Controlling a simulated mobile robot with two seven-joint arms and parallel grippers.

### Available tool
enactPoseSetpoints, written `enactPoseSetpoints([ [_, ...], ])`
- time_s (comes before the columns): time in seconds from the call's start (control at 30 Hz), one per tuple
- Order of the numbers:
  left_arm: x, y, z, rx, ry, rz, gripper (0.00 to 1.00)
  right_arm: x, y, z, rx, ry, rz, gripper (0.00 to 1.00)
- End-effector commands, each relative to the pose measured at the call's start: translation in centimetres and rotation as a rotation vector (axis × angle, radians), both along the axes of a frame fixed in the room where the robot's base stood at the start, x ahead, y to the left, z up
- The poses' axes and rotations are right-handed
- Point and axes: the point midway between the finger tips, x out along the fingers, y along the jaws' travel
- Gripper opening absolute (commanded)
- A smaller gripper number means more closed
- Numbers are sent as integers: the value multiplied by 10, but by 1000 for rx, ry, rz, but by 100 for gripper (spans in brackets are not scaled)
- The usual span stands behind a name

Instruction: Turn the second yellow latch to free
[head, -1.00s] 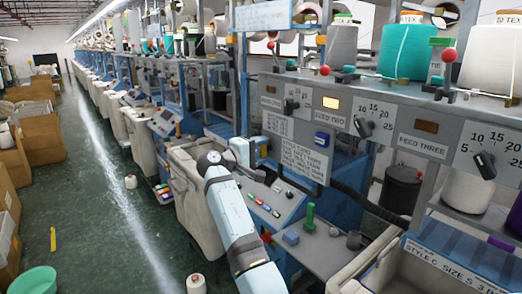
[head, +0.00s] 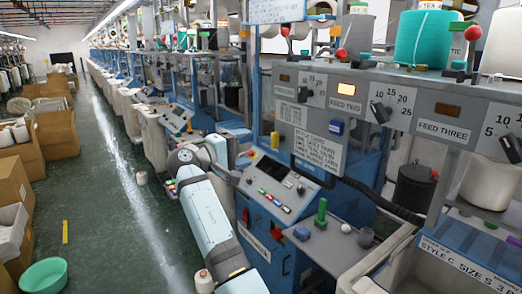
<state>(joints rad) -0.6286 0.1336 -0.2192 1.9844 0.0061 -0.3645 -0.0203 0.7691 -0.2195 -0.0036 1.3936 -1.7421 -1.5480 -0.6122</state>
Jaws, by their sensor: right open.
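A small yellow latch (head: 275,140) shows on the blue frame of the near machine, left of the white notice panel. Another small yellow part (head: 189,126) shows on a machine farther down the row; I cannot tell whether it is a latch. My right arm reaches up from the bottom middle. Its gripper (head: 243,168) is small and partly hidden by my own arm. It appears below and left of the near latch, apart from it in the picture, and is open. I cannot make out which way the latch is turned. My left gripper is out of view.
The near machine's sloped control panel (head: 283,187) has coloured buttons. A thread cone (head: 203,281) and a teal basin (head: 44,274) are on the floor.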

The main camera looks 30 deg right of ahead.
Motion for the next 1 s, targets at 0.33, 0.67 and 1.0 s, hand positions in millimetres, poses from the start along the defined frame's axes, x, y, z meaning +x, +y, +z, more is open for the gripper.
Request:
enactPoseSetpoints([
  [0.33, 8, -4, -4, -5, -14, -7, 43, -3, 34, 0, 0, -1, 0, 74],
  [0.67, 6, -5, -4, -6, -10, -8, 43, -3, 35, 0, -1, 0, -1, 74],
  [1.0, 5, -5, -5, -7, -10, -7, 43, -3, 35, 0, -1, 0, 0, 74],
])
